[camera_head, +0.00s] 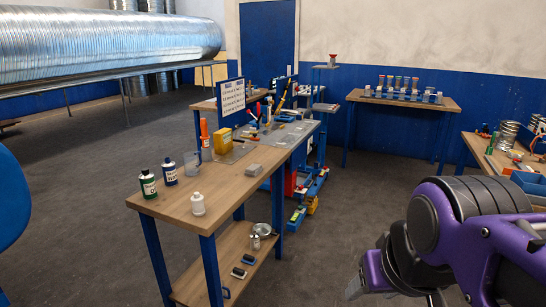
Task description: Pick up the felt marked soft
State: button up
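I cannot make out a felt marked soft; any label is too small to read here. A small grey block (253,170) lies on the near wooden workbench (200,214), but I cannot tell what it is made of. Several small items stand at the bench's far end, too small to identify. My purple and black arm fills the lower right, beyond the bench's right side. Its fingertips do not show clearly in this view.
A green bottle (148,185), a blue bottle (170,172), a white bottle (198,204) and a clear cup (192,164) stand on the near bench. Dark small items lie on its lower shelf (225,262). Another bench (400,100) stands at the back.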

aim_at(246, 134)
jog(key=i+l+z, duration=0.2)
jog(key=i+z, duration=0.5)
jog(key=i, duration=0.2)
jog(key=i+z, duration=0.1)
jog(key=i, duration=1.1)
jog(key=i+u, duration=0.15)
jog(key=i, duration=0.4)
jog(key=i+l+u, duration=0.1)
jog(key=i, duration=0.5)
jog(key=i+j+u, duration=0.1)
jog(key=i+u, duration=0.8)
jog(key=k+l, duration=0.05)
